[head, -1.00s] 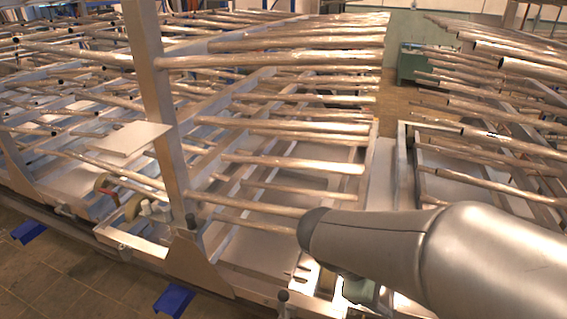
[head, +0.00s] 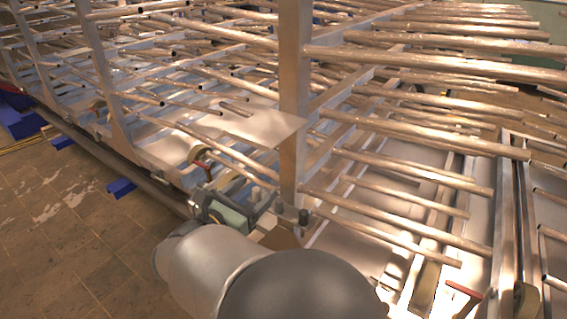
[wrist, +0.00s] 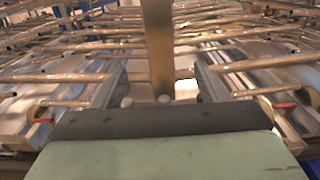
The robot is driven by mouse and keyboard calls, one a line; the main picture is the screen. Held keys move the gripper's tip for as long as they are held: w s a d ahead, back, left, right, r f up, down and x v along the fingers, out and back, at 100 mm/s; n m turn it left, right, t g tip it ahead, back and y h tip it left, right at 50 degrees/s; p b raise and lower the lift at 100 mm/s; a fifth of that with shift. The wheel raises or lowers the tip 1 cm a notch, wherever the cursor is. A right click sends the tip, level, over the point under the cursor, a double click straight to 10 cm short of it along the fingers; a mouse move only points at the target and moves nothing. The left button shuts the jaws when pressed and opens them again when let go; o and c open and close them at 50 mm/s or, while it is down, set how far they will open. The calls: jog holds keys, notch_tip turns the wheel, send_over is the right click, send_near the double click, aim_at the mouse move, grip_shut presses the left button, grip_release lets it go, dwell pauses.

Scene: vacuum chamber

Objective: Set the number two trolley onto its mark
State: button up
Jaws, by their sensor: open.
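Tube-laden metal trolleys stand side by side. No number is legible, so I cannot tell which is number two. An upright post (head: 294,100) rises from the front of one trolley frame, with short knobs (head: 303,215) at its foot. My gripper (head: 265,205), with a green body and dark front edge, is low at the front of this post, its jaws open. The wrist view shows the post (wrist: 158,45) straight ahead of my gripper (wrist: 145,102), with two pale rounded ends beside its foot. I cannot tell whether anything touches. No mark is clearly visible.
Many long tubes (head: 430,68) stick out above and to the right. A flat pale plate (head: 245,120) lies left of the post. A dark rail (head: 110,155) with blue feet (head: 120,188) runs along the front. The tiled floor (head: 70,235) at left is clear.

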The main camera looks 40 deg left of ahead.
aim_at(287, 161)
jog(key=w+p, duration=0.2)
jog(key=w, duration=0.9)
jog(key=shift+w, duration=0.3)
jog(key=c, duration=1.4)
jog(key=shift+w, duration=0.4)
jog(key=w+b, duration=0.1)
jog(key=w, duration=0.6)
